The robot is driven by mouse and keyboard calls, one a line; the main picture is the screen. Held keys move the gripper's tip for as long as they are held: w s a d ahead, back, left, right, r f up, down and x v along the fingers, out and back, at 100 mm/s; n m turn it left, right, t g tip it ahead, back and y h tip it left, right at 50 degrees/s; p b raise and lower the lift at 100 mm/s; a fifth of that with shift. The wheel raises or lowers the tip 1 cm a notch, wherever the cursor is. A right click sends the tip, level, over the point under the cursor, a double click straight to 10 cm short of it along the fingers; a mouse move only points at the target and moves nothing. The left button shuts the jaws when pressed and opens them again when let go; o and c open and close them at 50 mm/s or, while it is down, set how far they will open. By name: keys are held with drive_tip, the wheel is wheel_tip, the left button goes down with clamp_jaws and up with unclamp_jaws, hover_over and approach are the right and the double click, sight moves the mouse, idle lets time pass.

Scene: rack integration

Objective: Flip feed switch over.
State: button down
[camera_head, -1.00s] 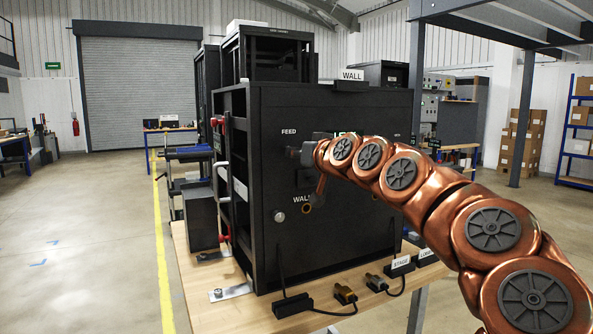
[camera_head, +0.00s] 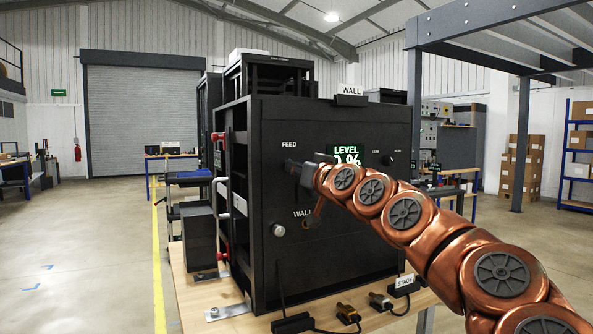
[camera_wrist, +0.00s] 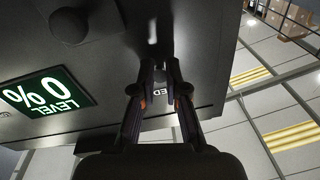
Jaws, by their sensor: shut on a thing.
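The feed switch is on the front of the black cabinet (camera_head: 340,225), below the FEED label (camera_head: 289,145). My gripper (camera_head: 294,167) is at this spot in the head view, its fingers close to the panel. In the wrist view my fingers (camera_wrist: 160,80) are close together, shut on the switch, which they mostly hide. The FEED label shows partly between the fingers (camera_wrist: 160,91). A green display reads LEVEL 0% (camera_wrist: 48,92); my arm partly covers it in the head view (camera_head: 347,153).
A WALL label (camera_head: 303,212) and a round silver knob (camera_head: 279,230) sit lower on the panel. Small knobs (camera_head: 393,163) are at its right. Cables and connectors (camera_head: 347,314) lie on the wooden bench (camera_head: 200,305). Open floor is at the left.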

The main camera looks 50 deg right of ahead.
sight(288, 124)
drive_tip(key=c, duration=1.2)
unclamp_jaws()
drive_tip(key=shift+r, duration=0.1)
drive_tip(key=shift+r, duration=4.85)
